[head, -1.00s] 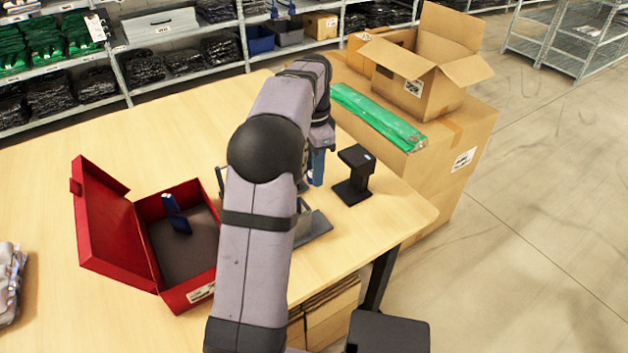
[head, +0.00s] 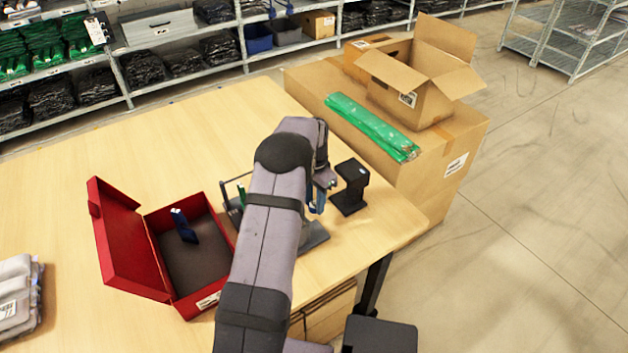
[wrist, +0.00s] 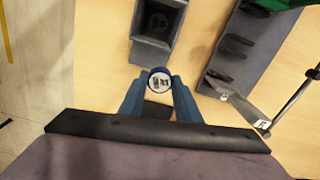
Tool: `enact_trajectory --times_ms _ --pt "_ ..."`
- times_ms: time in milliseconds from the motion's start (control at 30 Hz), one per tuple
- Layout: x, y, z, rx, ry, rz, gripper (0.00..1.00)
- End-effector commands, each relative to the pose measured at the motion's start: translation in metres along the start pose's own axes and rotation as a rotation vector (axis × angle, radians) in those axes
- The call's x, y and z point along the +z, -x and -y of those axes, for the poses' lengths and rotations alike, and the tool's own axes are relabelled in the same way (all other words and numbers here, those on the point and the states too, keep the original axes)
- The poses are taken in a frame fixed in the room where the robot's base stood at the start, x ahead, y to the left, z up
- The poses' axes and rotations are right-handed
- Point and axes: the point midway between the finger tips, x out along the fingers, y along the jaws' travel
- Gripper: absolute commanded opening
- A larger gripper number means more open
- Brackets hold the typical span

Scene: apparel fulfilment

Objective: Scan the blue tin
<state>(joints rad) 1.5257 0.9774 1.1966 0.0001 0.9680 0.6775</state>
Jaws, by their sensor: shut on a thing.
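In the wrist view, the blue tin (wrist: 160,82) sits end-on between the blue fingers of my gripper (wrist: 160,92). Its round end shows a white label with dark marks and a blue rim. My gripper is shut on it. In the head view, my gripper (head: 318,203) is just left of the dark scanner stand (head: 350,188), and I cannot make out the tin there.
An open red box (head: 127,240) with a dark blue object (head: 184,226) inside stands left of my arm. A grey rack (wrist: 245,45) is right of the stand in the wrist view. Grey folded garments (head: 18,295) lie at far left. Cartons (head: 440,160) stand beyond the table's right edge.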

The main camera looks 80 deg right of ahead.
Motion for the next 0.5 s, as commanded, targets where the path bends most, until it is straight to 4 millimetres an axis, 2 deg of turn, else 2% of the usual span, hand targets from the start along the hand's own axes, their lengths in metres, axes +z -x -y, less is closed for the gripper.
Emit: enact_trajectory --times_ms 200,500 --pt "0.001 -0.017 -0.001 0.0 0.052 0.0 0.08" --pt "-0.004 -0.025 0.0 -0.001 0.057 -0.001 0.08"
